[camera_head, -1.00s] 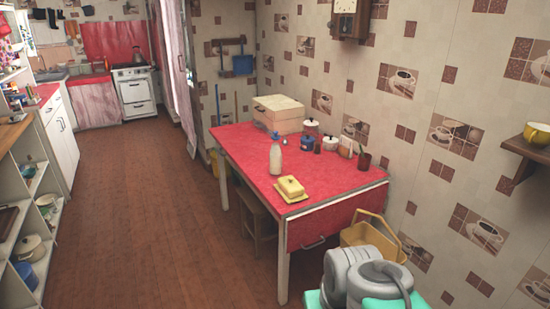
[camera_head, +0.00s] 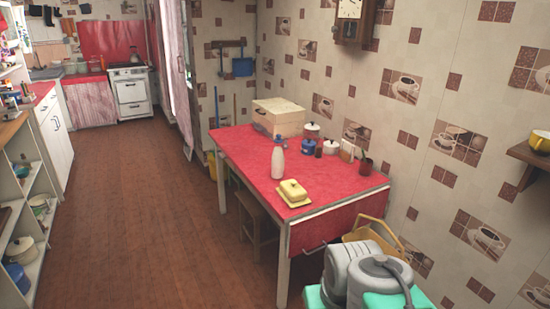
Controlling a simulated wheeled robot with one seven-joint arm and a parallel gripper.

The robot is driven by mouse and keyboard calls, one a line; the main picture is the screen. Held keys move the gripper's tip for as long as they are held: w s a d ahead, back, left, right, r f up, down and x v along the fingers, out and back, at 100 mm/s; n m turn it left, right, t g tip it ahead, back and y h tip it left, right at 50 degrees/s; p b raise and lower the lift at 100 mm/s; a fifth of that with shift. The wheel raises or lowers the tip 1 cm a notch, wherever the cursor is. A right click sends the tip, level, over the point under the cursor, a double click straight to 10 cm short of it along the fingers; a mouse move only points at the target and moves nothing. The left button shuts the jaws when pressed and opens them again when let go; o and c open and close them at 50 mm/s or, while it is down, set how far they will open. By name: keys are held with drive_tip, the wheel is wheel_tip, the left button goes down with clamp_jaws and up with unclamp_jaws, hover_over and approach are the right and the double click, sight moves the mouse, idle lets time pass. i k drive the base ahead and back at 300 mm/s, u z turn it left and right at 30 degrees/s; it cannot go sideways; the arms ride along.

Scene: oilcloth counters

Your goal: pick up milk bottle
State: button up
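The milk bottle (camera_head: 278,163) is whitish with a blue cap. It stands upright on the red-topped table (camera_head: 240,150), near the table's left edge. A yellow butter dish (camera_head: 293,191) sits in front of it, to the right. My arm's grey and teal links show at the bottom right. My gripper is not visible in this view.
A cream box (camera_head: 278,118), a blue pot (camera_head: 308,146), a red-lidded white jar (camera_head: 311,131) and a dark red cup (camera_head: 366,166) stand farther back or right on the table. A stool (camera_head: 255,222) is under it. The floor at left is clear.

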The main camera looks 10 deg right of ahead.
sight(277, 166)
drive_tip(key=u, duration=0.1)
drive_tip(key=i, duration=1.4)
drive_tip(key=u, duration=1)
drive_tip(key=i, duration=0.9)
drive_tip(key=u, duration=0.55)
